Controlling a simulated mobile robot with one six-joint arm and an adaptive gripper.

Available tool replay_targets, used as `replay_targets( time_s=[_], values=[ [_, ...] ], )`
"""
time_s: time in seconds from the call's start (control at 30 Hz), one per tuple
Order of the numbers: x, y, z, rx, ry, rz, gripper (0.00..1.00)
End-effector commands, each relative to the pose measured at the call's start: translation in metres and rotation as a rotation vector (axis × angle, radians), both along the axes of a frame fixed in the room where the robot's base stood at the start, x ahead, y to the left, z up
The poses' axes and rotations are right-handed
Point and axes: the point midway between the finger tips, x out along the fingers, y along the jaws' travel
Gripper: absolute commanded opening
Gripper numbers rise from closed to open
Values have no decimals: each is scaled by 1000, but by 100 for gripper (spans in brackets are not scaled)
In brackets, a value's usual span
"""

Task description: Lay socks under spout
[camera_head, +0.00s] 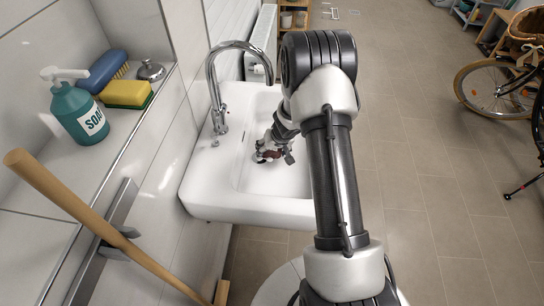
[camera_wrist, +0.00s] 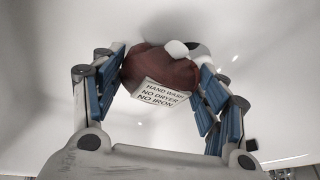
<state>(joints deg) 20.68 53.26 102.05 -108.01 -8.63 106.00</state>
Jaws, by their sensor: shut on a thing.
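The socks (camera_wrist: 158,68) are a dark red-brown bundle with a white label reading "HAND WASH NO DRYER NO IRON" in the wrist view. They sit between the blue pads of my gripper (camera_wrist: 163,84), which is shut on them. In the head view the socks (camera_head: 268,155) show as a small dark red patch at my gripper (camera_head: 273,151), inside the white basin (camera_head: 250,205). The chrome faucet (camera_head: 214,88) arches over the basin; its spout end is near my arm. A pale rounded piece touches the bundle's top in the wrist view; I cannot tell what it is.
A shelf at left holds a green soap bottle (camera_head: 80,112), a yellow sponge (camera_head: 127,94), a blue brush (camera_head: 103,70) and a metal stopper (camera_head: 151,70). A wooden handle (camera_head: 90,218) leans below. A bicycle (camera_head: 500,88) stands at right; the tiled floor between is clear.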

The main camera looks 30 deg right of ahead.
Motion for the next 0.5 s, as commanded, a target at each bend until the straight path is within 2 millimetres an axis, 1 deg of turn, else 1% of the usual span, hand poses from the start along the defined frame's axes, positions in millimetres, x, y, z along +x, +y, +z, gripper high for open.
replay_targets(
  time_s=[0.03, 0.1, 0.37, 0.5],
  values=[
    [0, 0, -11, 0, 0, 0, 36],
    [0, 0, -15, 0, 0, -1, 36],
    [0, 0, -12, 0, -1, -1, 36],
    [0, 0, -16, 0, 0, -1, 36]
  ],
)
